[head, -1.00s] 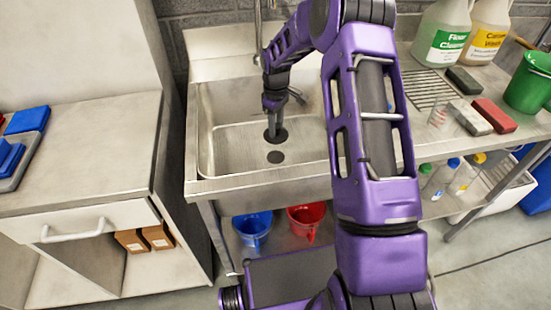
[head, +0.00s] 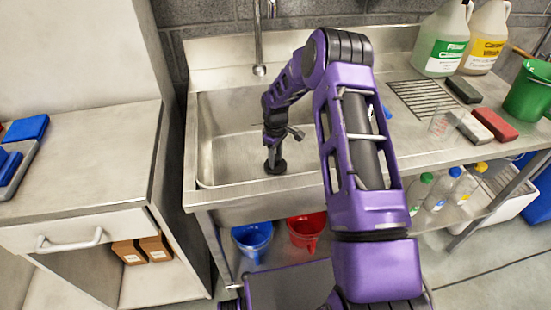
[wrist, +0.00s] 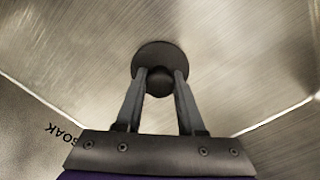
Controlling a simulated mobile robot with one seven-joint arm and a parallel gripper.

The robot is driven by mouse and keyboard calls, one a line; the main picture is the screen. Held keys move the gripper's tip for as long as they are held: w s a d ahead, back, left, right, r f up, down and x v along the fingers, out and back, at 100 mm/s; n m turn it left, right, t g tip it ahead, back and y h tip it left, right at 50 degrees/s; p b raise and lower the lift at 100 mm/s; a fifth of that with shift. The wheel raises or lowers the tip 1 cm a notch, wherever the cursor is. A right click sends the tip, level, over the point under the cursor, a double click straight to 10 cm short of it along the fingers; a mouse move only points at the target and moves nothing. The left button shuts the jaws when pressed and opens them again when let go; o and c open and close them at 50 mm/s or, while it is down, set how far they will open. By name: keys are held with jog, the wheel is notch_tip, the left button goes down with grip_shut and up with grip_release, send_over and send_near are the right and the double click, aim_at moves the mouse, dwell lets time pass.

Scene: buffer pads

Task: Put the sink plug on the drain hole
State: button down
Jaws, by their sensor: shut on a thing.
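The sink plug is a dark round disc with a knob on top. It shows in the head view (head: 275,168) low in the steel sink basin (head: 225,148), and in the wrist view (wrist: 160,52). My gripper (head: 272,152) points down into the basin, its two fingers (wrist: 160,80) shut on the plug's knob. The drain hole is not visible in either current view; the plug covers the part of the basin floor where it lay. I cannot tell whether the plug touches the floor or hangs slightly above it.
The faucet (head: 259,68) hangs over the back of the basin. The basin floor around the plug is clear.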

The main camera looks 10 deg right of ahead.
jog(key=shift+f, duration=0.25)
jog(key=c, duration=0.5)
grip_release()
jog(key=shift+r, duration=0.1)
notch_tip(320, 180, up, 12)
jog(key=shift+r+p, duration=0.15)
jog(key=shift+p, duration=0.55)
